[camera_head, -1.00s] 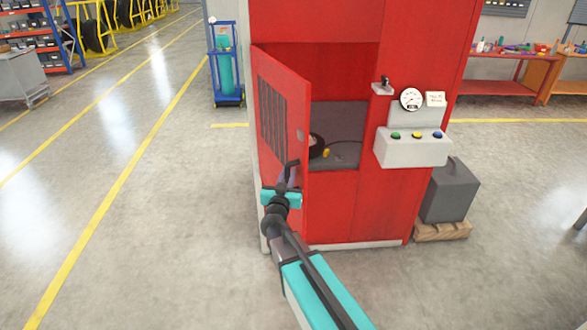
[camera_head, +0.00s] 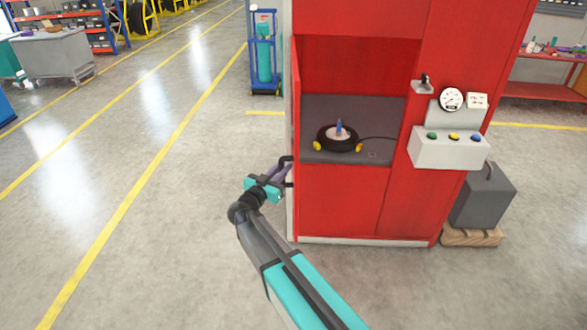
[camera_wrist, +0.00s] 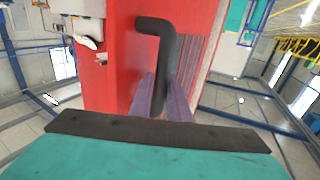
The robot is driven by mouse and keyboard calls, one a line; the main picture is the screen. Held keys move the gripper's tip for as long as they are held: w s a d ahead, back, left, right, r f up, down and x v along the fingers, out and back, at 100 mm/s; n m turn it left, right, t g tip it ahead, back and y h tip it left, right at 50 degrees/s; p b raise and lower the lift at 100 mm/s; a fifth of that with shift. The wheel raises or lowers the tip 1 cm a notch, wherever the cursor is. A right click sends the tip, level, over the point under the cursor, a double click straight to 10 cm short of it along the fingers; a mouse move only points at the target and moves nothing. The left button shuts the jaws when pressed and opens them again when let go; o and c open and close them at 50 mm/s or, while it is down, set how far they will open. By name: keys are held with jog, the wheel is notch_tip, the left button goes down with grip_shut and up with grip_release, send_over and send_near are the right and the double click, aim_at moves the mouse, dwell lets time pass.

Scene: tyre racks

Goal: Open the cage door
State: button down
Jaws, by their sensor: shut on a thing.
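The red cage door (camera_head: 296,140) is swung open at the left side of the red cabinet (camera_head: 345,205) and shows almost edge-on in the head view. In the wrist view the door's red face (camera_wrist: 130,60) and its slotted grille (camera_wrist: 197,62) show. The black door handle (camera_wrist: 160,45) stands out from that face. My gripper (camera_head: 286,172) is shut on the handle, with a purple-grey finger on each side of it in the wrist view (camera_wrist: 163,98). Inside the cabinet, a tyre on a wheel (camera_head: 338,138) lies on a dark grey shelf.
A control box (camera_head: 450,150) with coloured buttons and a gauge (camera_head: 451,99) are on the cabinet's right. A grey box (camera_head: 482,195) on a wooden pallet (camera_head: 470,237) stands beside it. A blue bottle rack (camera_head: 264,55) stands behind left. The floor left of the door is clear.

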jog(key=w+a+f+m+g+h, duration=0.1)
jog(key=a+m+g+h, duration=0.1)
jog(key=a, duration=0.7)
jog(key=shift+w+a+h, duration=0.15)
jog(key=shift+a+h, duration=0.15)
jog(key=c, duration=1.9)
grip_release()
jog(key=shift+a+r, duration=0.1)
jog(key=shift+r, duration=0.05)
jog(key=b+v, duration=0.5)
jog(key=v, duration=0.9)
jog(key=shift+r+b, duration=0.1)
jog(key=shift+b, duration=0.2)
jog(key=shift+w, duration=0.1)
